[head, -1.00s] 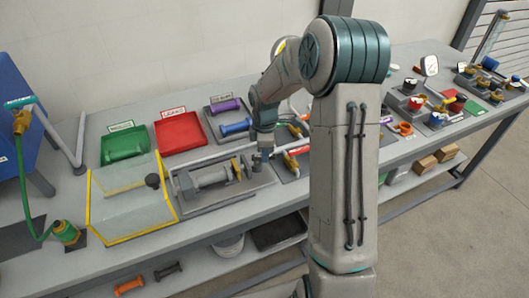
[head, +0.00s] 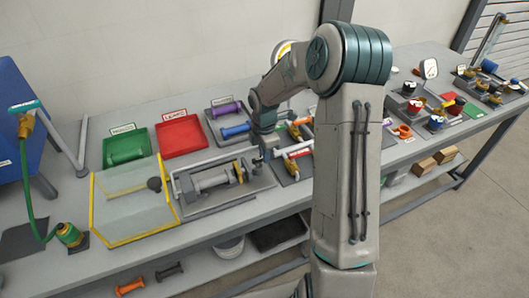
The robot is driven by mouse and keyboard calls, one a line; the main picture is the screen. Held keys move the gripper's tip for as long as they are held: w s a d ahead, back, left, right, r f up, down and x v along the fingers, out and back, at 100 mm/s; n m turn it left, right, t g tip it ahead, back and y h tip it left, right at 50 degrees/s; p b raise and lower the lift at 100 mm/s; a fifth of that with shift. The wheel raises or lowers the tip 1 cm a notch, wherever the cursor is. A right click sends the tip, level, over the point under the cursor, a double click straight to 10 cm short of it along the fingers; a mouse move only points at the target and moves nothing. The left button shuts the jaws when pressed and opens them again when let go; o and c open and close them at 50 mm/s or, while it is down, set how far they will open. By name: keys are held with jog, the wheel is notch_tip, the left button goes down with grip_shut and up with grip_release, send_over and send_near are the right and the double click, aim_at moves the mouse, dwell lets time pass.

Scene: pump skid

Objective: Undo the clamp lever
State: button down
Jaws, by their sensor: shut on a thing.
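The clamping fixture (head: 190,214) is a grey framed tray on the bench in the head view. A grey spool-shaped part (head: 211,182) lies in it, with brass-coloured fittings (head: 240,168) at its right end. My gripper (head: 262,160) points down at the right end of this fixture. It is shut on what appears to be the clamp lever. The lever is small and mostly hidden by the fingers, so its exact angle cannot be told.
A yellow-edged clear guard (head: 128,205) with a dark knob stands left of the fixture. Green (head: 112,150) and red (head: 180,136) trays lie behind. Purple and blue parts (head: 236,130) sit behind my gripper. A red-handled valve assembly (head: 299,150) is close on its right.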

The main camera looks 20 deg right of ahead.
jog(key=c, duration=1.6)
grip_release()
notch_tip(320, 180, up, 14)
jog(key=shift+a+f+b, duration=0.1)
jog(key=shift+b, duration=0.6)
